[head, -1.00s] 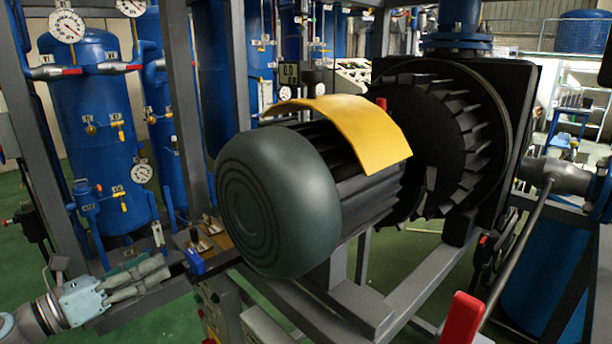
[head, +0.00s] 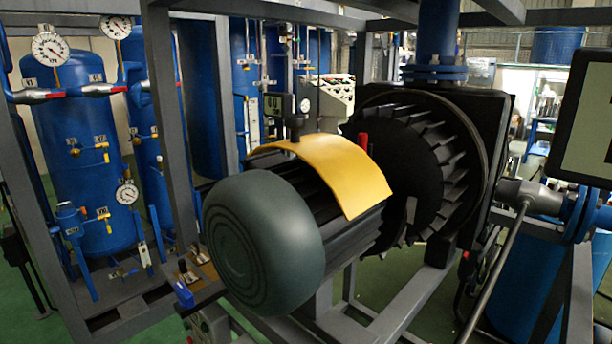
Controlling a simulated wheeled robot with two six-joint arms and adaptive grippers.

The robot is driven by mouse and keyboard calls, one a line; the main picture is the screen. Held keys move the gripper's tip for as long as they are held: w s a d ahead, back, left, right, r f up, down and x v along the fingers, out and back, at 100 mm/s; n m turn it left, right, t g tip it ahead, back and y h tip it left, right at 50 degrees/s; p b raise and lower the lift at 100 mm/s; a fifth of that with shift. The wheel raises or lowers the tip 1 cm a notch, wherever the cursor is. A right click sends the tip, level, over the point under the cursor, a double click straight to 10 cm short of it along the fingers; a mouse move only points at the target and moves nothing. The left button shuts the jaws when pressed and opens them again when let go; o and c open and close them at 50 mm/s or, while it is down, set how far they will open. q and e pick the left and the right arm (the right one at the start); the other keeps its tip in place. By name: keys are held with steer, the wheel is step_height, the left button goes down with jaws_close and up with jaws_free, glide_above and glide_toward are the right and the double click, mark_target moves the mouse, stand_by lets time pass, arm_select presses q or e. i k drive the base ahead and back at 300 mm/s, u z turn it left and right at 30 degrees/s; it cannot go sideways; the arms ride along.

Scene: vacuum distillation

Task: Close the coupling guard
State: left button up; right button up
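The coupling guard (head: 345,175) is a curved yellow plate over the top of the motor, at the middle of the head view. The motor (head: 262,240) is a dark grey cylinder with a rounded end facing me. Behind the guard is a black finned pump housing (head: 425,165). A gap with dark parts shows between the motor and the housing, beside the guard's right edge. A small red piece (head: 363,141) stands upright behind the guard. Neither of my grippers is in view.
Grey frame posts (head: 170,120) stand left of the motor. Blue tanks (head: 75,150) with gauges are behind them. A grey pipe with a long rod (head: 500,250) is at the right. A screen panel (head: 585,120) fills the right edge. Green floor shows at the lower left.

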mark_target(357, 184)
steer(key=z, duration=0.55)
steer(key=k, duration=1.3)
steer(key=z, duration=0.65)
steer(key=i, duration=0.6)
steer(key=u, duration=0.35)
